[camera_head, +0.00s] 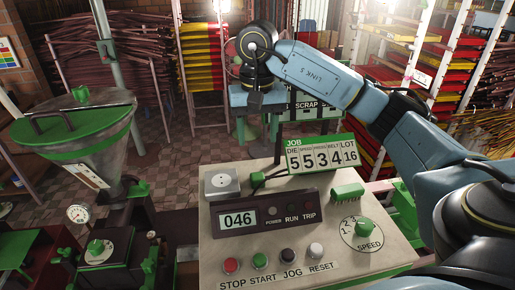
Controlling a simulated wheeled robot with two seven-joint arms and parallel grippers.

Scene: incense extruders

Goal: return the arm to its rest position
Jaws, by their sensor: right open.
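My right arm (325,75) is pale blue with black joints. It comes in from the right edge, reaches over the control console and bends down at a dark wrist (258,40). My left arm and gripper are not in view.
The console (300,235) has a display reading 046, several buttons and a speed dial (362,234). A job sign (320,154) stands at its back edge. A green-rimmed hopper (75,125) stands left. Racks of incense sticks (130,70) line the back. Tiled floor (185,140) is open between.

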